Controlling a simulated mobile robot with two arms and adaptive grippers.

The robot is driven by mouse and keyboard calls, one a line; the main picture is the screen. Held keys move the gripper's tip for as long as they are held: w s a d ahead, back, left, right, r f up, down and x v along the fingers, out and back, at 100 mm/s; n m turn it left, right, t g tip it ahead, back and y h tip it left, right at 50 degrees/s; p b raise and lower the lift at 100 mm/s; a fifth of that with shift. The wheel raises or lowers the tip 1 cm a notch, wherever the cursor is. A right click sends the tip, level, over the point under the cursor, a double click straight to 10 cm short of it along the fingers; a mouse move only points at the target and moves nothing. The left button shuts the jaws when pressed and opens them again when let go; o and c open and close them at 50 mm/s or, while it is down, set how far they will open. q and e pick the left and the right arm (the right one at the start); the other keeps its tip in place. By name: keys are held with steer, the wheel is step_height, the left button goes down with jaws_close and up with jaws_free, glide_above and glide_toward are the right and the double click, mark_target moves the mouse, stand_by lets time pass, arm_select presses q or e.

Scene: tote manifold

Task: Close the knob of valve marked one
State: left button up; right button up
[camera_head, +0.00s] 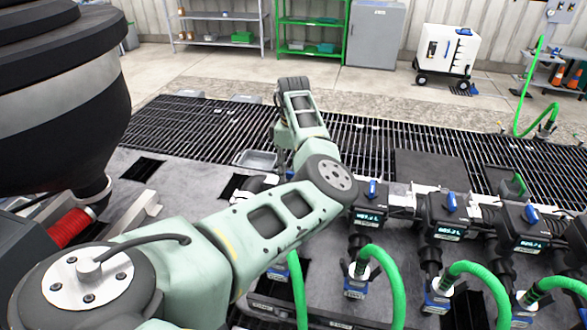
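Several dark valve units with blue knobs and small lit displays stand in a row on the manifold at the right. One blue knob (372,188) is just right of my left arm's elbow. A second blue knob (451,202) and a third blue knob (532,214) sit farther right. No number marking a valve is legible, so I cannot tell which is valve one. My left arm crosses the middle and hides part of the row. Its far end, with the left gripper (294,92), is above the floor grating, apart from the visible knobs; its fingers cannot be made out. My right gripper is out of view.
Green hoses (390,275) loop up in front of the valve units. A grey tray (256,159) lies by the grating (220,120). Shelves (310,30), a grey cabinet (376,35) and a white wheeled box (446,50) stand far back. The floor before them is clear.

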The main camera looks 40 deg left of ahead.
arm_select(q)
steer(key=c, duration=0.7)
jaws_close()
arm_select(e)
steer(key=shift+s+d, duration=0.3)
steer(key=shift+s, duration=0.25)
